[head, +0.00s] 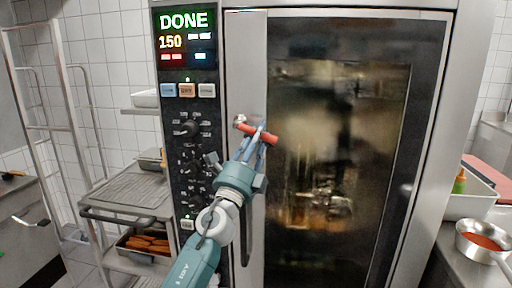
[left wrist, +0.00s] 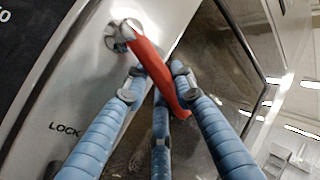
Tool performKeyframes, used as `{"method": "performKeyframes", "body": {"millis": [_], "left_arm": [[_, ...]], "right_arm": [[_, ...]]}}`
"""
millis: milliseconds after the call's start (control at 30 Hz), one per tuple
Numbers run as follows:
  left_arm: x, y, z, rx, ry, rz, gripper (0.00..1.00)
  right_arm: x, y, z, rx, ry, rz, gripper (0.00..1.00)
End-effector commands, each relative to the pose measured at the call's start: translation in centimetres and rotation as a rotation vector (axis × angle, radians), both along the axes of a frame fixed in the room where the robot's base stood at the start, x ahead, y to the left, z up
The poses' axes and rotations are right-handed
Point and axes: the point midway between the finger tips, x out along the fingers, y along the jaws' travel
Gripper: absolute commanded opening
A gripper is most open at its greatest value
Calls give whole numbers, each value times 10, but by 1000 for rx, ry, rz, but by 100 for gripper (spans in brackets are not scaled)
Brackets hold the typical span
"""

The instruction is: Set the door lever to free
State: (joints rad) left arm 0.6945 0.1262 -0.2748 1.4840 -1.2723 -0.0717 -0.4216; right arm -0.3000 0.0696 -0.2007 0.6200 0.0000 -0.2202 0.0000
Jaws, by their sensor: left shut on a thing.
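The red door lever (head: 270,137) sits on a round metal pivot on the oven's steel door edge. In the head view it points right and slightly down across the edge of the dark glass. The left wrist view shows the lever (left wrist: 152,62) close up, with its metal hub at the upper left. My left gripper (head: 257,137) is shut on the lever, its blue fingers around the red bar; they also show in the left wrist view (left wrist: 157,85). The word LOCK (left wrist: 65,129) is printed on the steel plate. No FREE marking is readable. My right gripper is not in view.
The oven's control panel (head: 187,50) reads DONE and 150, with buttons and knobs below. A dark vertical door handle (head: 246,235) is below the lever. A rack trolley (head: 125,200) stands left; a counter with a red-filled pan (head: 483,240) is right.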

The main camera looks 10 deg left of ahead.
Motion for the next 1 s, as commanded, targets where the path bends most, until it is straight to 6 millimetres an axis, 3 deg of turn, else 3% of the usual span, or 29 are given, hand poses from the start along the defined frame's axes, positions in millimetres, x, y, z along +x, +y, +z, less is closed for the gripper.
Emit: {"method": "performKeyframes", "body": {"millis": [400, 1000], "left_arm": [[0, -5, 17, -281, -4, -2, 0], [-1, -4, 26, -363, -4, 1, 0]], "right_arm": [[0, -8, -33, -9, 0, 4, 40], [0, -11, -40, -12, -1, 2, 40]]}}
